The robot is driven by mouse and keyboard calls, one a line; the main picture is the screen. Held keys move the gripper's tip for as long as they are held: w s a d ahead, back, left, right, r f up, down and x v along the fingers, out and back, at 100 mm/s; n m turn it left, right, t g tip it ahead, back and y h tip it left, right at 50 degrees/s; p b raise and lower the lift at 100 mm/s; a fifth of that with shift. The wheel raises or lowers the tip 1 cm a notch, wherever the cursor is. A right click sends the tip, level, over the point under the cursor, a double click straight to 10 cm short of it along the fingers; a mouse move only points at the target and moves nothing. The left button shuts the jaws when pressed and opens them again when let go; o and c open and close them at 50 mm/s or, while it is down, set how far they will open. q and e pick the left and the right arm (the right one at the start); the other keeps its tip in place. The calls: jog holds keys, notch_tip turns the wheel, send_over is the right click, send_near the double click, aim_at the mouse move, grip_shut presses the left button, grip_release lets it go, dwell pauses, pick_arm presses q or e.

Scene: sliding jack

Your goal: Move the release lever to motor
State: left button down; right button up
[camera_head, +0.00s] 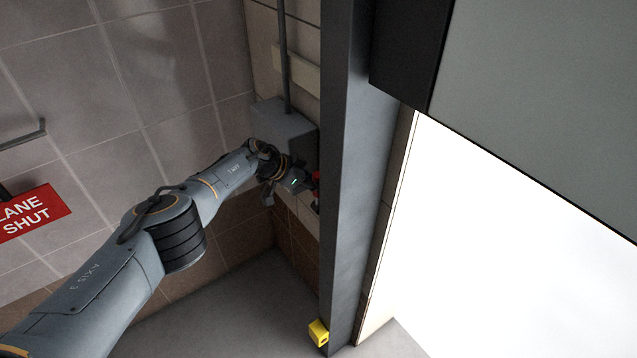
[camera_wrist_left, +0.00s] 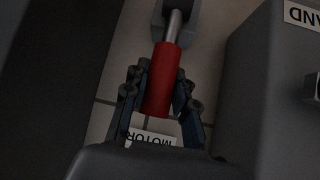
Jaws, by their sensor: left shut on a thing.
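The release lever (camera_wrist_left: 163,80) has a red grip on a metal rod that runs into a grey block (camera_wrist_left: 177,14) in the left wrist view. My left gripper (camera_wrist_left: 160,105) has its fingers on both sides of the red grip and is shut on it. The lever's free end points toward a white label reading MOTOR (camera_wrist_left: 152,138), upside down in this view. In the head view my left gripper (camera_head: 300,184) is beside the dark post, and a bit of the red lever (camera_head: 316,177) shows past it. My right gripper is in neither view.
A grey box (camera_wrist_left: 275,85) with a label ending in AND stands right of the lever in the wrist view. In the head view are a grey wall box (camera_head: 280,122), a dark post (camera_head: 352,190), a yellow block (camera_head: 318,332), a red sign (camera_head: 32,213) and a bright opening.

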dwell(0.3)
pick_arm(q)
jog(key=c, duration=1.4)
grip_release()
jog(key=o, duration=0.3)
jog(key=shift+w+d+f, duration=0.1)
jog(key=shift+d, duration=0.05)
jog(key=shift+o, duration=0.2)
jog(key=shift+a+r, duration=0.6)
jog(key=shift+a, duration=0.05)
jog(key=v, duration=1)
jog(key=shift+s, duration=0.3)
